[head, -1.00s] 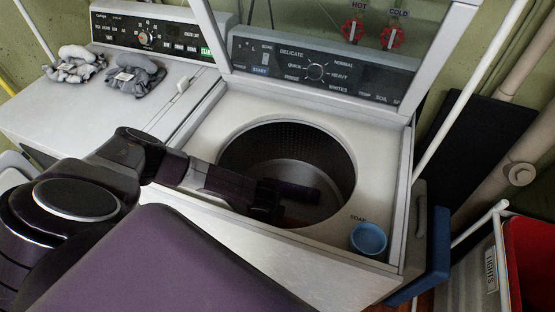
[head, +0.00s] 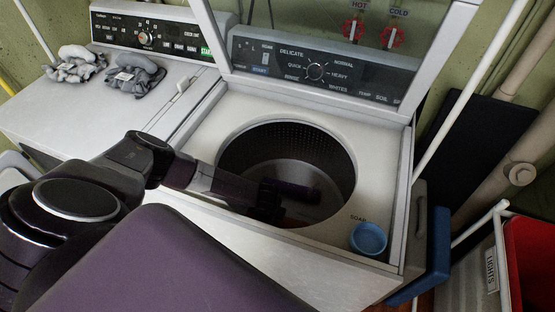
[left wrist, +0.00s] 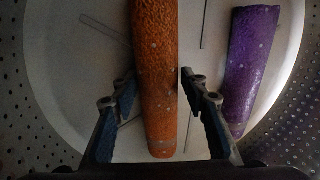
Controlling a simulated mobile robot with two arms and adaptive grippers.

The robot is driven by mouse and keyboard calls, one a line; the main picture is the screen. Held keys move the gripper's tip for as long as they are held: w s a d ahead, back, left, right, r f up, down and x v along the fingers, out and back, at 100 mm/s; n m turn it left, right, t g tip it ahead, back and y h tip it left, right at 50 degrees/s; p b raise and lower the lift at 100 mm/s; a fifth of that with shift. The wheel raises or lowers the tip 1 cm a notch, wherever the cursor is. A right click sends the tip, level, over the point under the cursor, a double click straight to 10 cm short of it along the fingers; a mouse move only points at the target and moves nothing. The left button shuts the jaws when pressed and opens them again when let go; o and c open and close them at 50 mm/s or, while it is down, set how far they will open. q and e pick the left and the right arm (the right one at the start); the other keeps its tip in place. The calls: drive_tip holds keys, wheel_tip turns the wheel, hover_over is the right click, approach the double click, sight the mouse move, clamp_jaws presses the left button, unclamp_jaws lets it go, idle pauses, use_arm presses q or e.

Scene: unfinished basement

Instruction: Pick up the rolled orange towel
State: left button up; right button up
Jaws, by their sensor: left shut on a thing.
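The rolled orange towel (left wrist: 158,75) stands out in the left wrist view, running lengthwise between the fingers of my left gripper (left wrist: 160,100). The gripper is shut on it, one finger along each side. The rest is hidden by the gripper and the drum rim. My right gripper is not in view.
A rolled purple towel (left wrist: 252,70) lies in the drum to the right of the orange one. The washer top (head: 210,135) surrounds the opening, with its lid raised. A blue soap cup (head: 368,239) sits at the front right. Grey cloth bundles (head: 135,75) lie on the left machine.

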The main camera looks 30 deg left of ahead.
use_arm(q)
drive_tip(key=shift+r, duration=0.1)
wheel_tip(320, 180, up, 20)
idle(0.6)
drive_tip(key=o, duration=0.5)
drive_tip(key=shift+c, duration=0.8)
